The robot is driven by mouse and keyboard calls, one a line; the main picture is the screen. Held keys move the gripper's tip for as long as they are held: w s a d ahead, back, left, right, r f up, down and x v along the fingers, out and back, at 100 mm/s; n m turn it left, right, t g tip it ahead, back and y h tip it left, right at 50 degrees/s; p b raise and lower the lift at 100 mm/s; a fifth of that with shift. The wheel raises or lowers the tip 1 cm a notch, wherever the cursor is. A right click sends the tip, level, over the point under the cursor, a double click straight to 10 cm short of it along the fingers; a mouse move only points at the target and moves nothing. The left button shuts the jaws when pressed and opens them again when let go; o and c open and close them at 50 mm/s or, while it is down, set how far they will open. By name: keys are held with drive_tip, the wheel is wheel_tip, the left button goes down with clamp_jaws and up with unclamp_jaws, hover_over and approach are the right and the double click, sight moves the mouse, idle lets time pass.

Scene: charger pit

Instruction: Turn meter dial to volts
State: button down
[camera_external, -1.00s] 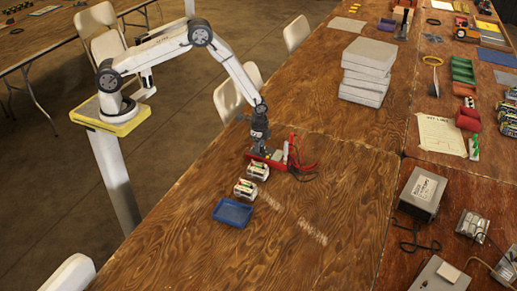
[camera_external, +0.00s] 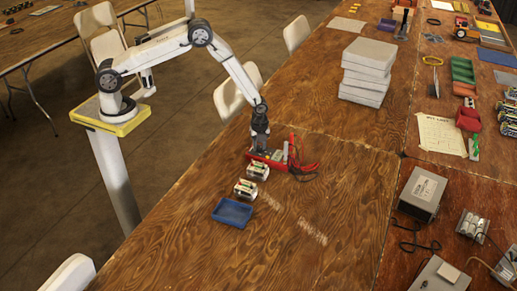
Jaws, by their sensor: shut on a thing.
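The meter (camera_external: 270,158) is a red-cased unit lying on the wooden table, with a yellowish face part and red leads (camera_external: 303,162) at its right end. My gripper (camera_external: 261,149) points straight down onto the meter's left part. It is shut at the meter's face, where the dial would be; the dial itself is hidden by the fingers and too small to make out. The dial's setting cannot be read.
Two battery chargers (camera_external: 246,189) and a blue tray (camera_external: 232,212) stand in front of the meter. A stack of grey boxes (camera_external: 366,72) is behind to the right. Tools, a grey box (camera_external: 422,193) and a paper sheet (camera_external: 441,135) lie farther right. The table's front middle is clear.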

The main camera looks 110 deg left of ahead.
sight(260, 147)
drive_tip(key=shift+m, duration=0.7)
drive_tip(key=shift+c, duration=1.8)
unclamp_jaws()
drive_tip(key=shift+r, duration=0.15)
drive_tip(key=shift+r, duration=3.75)
